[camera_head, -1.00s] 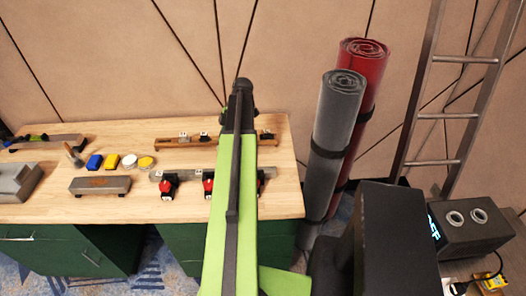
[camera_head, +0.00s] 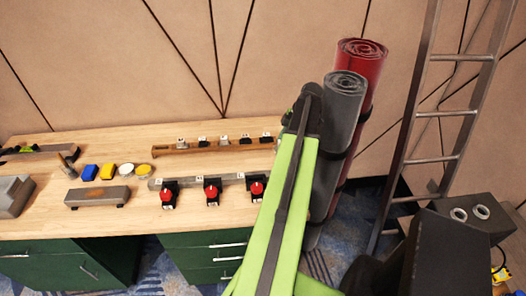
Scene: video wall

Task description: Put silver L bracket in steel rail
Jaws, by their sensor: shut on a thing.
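The grey steel rail (camera_head: 188,183) lies along the front part of the wooden bench, with small white labels. Black blocks with red knobs, such as the left one (camera_head: 168,195), stand along its front. The end of my green arm is raised at the right end of the bench, in front of the rolls. My gripper (camera_head: 288,117) shows only in small part beside the dark wrist. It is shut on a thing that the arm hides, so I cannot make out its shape. I cannot pick out the silver L bracket.
A brown rail (camera_head: 168,151) with several small labelled pieces lies behind the steel rail. Left are a grey block (camera_head: 97,197), blue and yellow pieces and round tins. A grey roll (camera_head: 340,115) and a red roll (camera_head: 366,70) stand right of the bench, near a ladder (camera_head: 440,115).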

